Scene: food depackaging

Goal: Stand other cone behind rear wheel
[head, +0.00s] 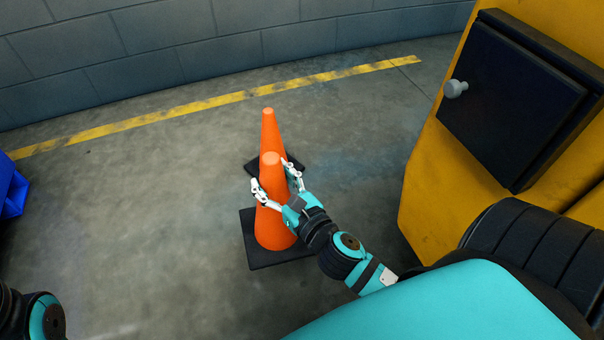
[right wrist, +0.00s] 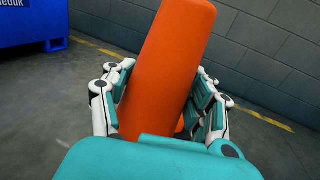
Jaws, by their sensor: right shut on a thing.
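Two orange cones with black square bases are in the head view. My right gripper (head: 278,181) is shut on the upper part of the near cone (head: 274,228), one finger on each side. This cone looks upright; I cannot tell whether its base (head: 262,255) touches the floor. In the right wrist view the held cone (right wrist: 165,70) fills the middle between the fingers (right wrist: 160,105). The far cone (head: 268,128) stands just behind it, partly hidden. My left gripper is out of view.
The yellow vehicle with a dark panel (head: 515,100) and a grey knob (head: 456,89) blocks the right side. A grey block wall (head: 150,50) and a yellow floor line (head: 210,103) lie behind. A blue bin (head: 12,190) is at the left edge. Floor left of the cones is clear.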

